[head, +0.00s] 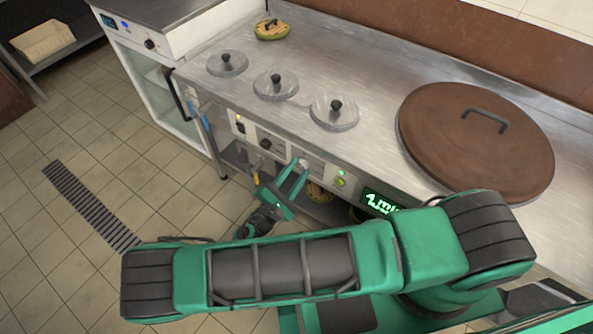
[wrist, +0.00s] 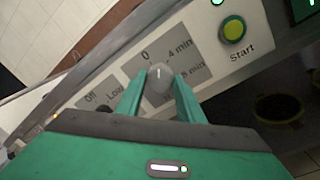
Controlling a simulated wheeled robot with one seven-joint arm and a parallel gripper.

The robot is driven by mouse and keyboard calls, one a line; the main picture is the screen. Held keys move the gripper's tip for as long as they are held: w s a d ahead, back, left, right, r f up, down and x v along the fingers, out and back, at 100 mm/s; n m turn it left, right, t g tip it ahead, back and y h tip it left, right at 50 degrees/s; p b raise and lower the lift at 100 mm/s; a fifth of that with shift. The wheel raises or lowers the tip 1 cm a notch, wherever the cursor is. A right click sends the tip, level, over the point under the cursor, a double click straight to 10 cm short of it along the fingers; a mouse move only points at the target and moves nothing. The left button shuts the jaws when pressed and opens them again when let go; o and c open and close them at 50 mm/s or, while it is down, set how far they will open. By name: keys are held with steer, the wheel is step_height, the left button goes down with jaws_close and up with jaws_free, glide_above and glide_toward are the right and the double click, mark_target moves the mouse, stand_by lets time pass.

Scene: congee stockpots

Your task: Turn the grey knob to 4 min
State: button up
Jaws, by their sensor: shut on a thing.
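The grey knob (wrist: 159,77) is on the counter's front panel, between the two green fingers of my gripper (wrist: 160,84) in the wrist view. The fingers are shut on its sides. A light mark on the knob points roughly up in the wrist view; its exact alignment is hard to tell. Printed labels "0", "4 min" and "8 min" are around it. In the head view my gripper (head: 298,172) reaches the panel from below, and the knob (head: 303,162) is small and partly hidden. A display (head: 380,203) with green letters seems to read "4 min".
A green start button (wrist: 233,29) is right of the knob. A black knob (head: 265,143) with "Off" and "Low" labels is to its left.

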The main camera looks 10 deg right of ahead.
steer(key=m, duration=0.5)
steer(key=shift+a+f+h, duration=0.1)
steer(key=shift+h, duration=0.2)
steer(key=shift+m, duration=0.4)
steer(key=o, duration=1.1)
steer(key=shift+c, duration=0.2)
steer(key=v, duration=1)
steer(key=shift+s+a, duration=0.2)
steer(key=shift+a, duration=0.1)
